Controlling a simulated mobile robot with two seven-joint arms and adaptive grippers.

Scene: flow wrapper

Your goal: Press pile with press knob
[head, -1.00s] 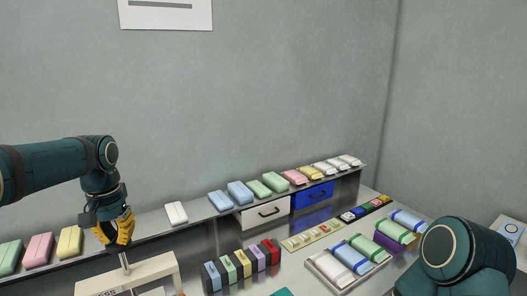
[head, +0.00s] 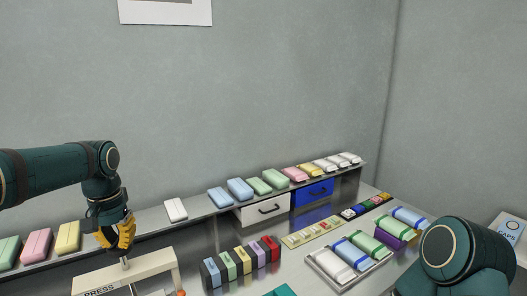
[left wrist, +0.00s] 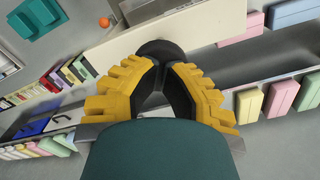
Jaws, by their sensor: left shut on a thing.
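The press (head: 152,262) is a cream frame marked "PRESS" at the bottom left of the head view. Its rod (head: 126,262) stands up through the top bar. My left gripper (head: 122,250) is over the bar, pointing down, shut on the press knob at the rod's top. In the left wrist view the dark round knob (left wrist: 160,49) sits between the yellow fingers (left wrist: 162,85), with the cream bar (left wrist: 120,50) beyond. The pile is not visible; the space under the bar is mostly cut off. My right gripper is out of view.
A shelf (head: 150,224) with several coloured packs runs along the wall behind the press. Right of the press stand several coloured blocks (head: 243,262), a tray (head: 318,267) of wrapped rolls, and a white drawer (head: 264,211) and a blue drawer (head: 313,193).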

